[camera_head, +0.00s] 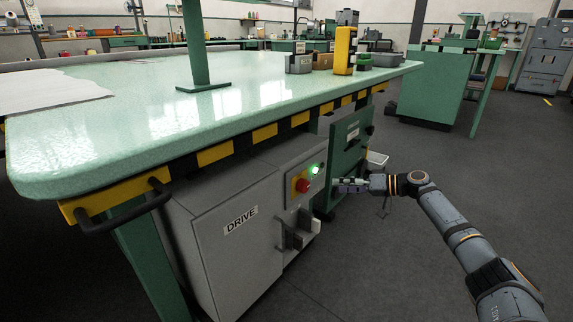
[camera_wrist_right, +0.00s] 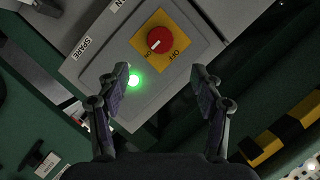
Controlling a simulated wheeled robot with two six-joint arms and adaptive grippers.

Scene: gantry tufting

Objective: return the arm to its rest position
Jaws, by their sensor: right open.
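My right gripper (camera_head: 352,186) is at the end of my right arm, in front of the grey drive cabinet (camera_head: 236,232) in the head view. In the right wrist view its two fingers (camera_wrist_right: 163,95) stand apart with nothing between them. Beyond them is a red rotary switch (camera_wrist_right: 159,40) on a yellow plate marked OFF and ON. A green lamp (camera_wrist_right: 134,80) glows beside it. The head view also shows the red switch (camera_head: 303,185) and the lit green lamp (camera_head: 315,170), close to the left of the gripper. My left gripper is not in view.
A green table (camera_head: 120,130) with a yellow-and-black striped edge and a black handle (camera_head: 110,215) overhangs the cabinet. A green cabinet (camera_head: 345,150) stands just behind the gripper. The dark floor (camera_head: 420,260) around and below the right arm is clear.

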